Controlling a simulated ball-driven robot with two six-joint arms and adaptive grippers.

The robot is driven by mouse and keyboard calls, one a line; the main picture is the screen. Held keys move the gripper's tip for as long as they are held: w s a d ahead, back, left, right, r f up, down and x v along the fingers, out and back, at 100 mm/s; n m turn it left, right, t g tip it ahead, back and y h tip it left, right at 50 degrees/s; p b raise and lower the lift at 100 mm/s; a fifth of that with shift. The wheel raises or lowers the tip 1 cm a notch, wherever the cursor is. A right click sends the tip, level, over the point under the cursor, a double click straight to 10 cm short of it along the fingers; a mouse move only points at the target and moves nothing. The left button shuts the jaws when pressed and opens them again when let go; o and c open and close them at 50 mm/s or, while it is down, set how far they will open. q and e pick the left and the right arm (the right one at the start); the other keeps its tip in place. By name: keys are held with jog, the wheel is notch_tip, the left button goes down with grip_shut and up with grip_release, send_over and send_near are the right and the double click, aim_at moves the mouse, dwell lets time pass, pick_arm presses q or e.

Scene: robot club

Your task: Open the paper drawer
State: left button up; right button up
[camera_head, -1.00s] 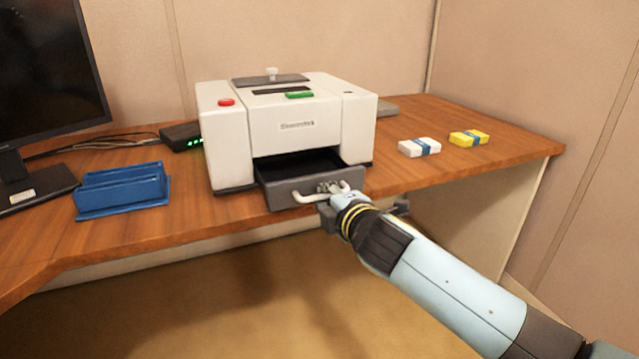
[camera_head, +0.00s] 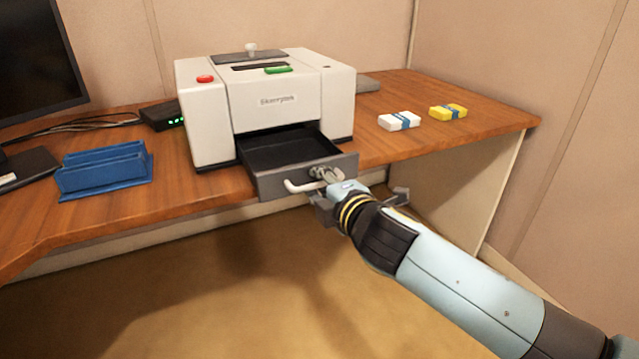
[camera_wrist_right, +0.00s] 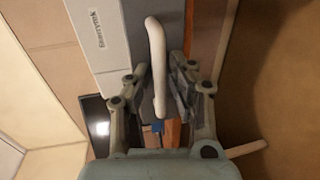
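The white printer (camera_head: 262,100) stands on the wooden desk, with a red and a green button on top. Its grey paper drawer (camera_head: 304,176) is pulled part way out at the front and its inside shows dark and empty. My right gripper (camera_head: 322,177) is at the white drawer handle (camera_head: 300,187), at the handle's right part. In the right wrist view the handle (camera_wrist_right: 157,62) runs between the two fingers of the right gripper (camera_wrist_right: 160,78), which look spaced apart around it; whether they touch it I cannot tell. My left gripper is out of view.
A blue tray (camera_head: 104,170) and a monitor (camera_head: 38,55) are on the left of the desk. A black box with green lights (camera_head: 160,115) is beside the printer. White (camera_head: 399,121) and yellow (camera_head: 448,112) packs lie to the right. Free floor lies in front of the desk.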

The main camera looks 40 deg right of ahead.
jog(key=v, duration=1.2)
dwell(0.4)
jog(key=s+f+m+g+y, duration=0.1)
jog(key=s+f+m+g, duration=0.3)
jog(key=f, duration=1.2)
jog(key=s+f+m+g, duration=0.1)
jog(key=s+f+g, duration=0.4)
jog(key=f, duration=1.1)
jog(key=s+f+m+g+y, duration=0.1)
jog(key=s+f+m, duration=0.4)
jog(key=s, duration=0.9)
jog(key=s+f+m+g, duration=0.4)
jog(key=s+f, duration=0.6)
jog(key=s, duration=0.5)
jog(key=shift+m+g+y, duration=0.3)
jog(key=shift+m+y, duration=0.1)
jog(key=shift+m, duration=0.2)
